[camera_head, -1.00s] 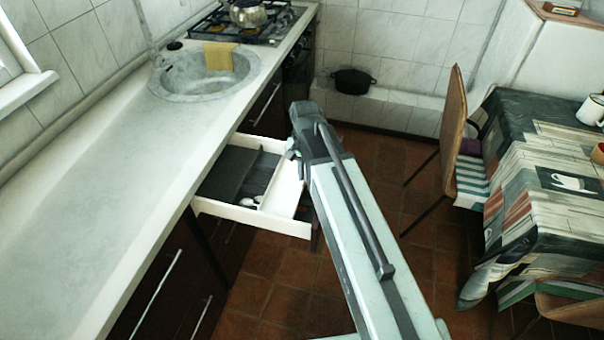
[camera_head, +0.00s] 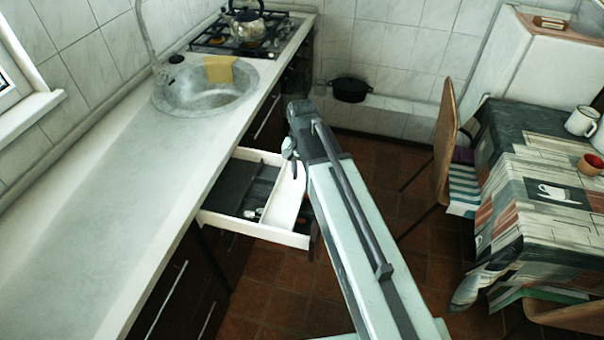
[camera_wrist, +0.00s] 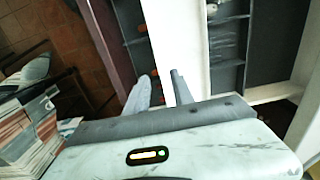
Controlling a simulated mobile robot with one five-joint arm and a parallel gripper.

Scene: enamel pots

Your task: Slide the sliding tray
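The white drawer (camera_head: 264,234) stands pulled out from under the counter. A dark grey tray insert (camera_head: 230,190) with compartments lies in it, and it also shows on the right in the wrist view (camera_wrist: 275,40). A white panel (camera_head: 287,203) runs along the drawer's outer side, and it passes between the dark compartments in the wrist view (camera_wrist: 175,40). I cannot tell which part is the sliding tray. My gripper (camera_wrist: 160,78) has its two fingers apart, over or at the white panel. Contact cannot be told. In the head view, my gripper (camera_head: 290,157) is at the drawer's outer side.
The counter (camera_head: 90,220) with a sink (camera_head: 205,92) and stove (camera_head: 240,35) runs along the left. A chair (camera_head: 447,135) and cloth-covered table (camera_head: 545,160) stand at the right. A black pot (camera_head: 350,86) sits on the ledge at the back. Tiled floor lies between.

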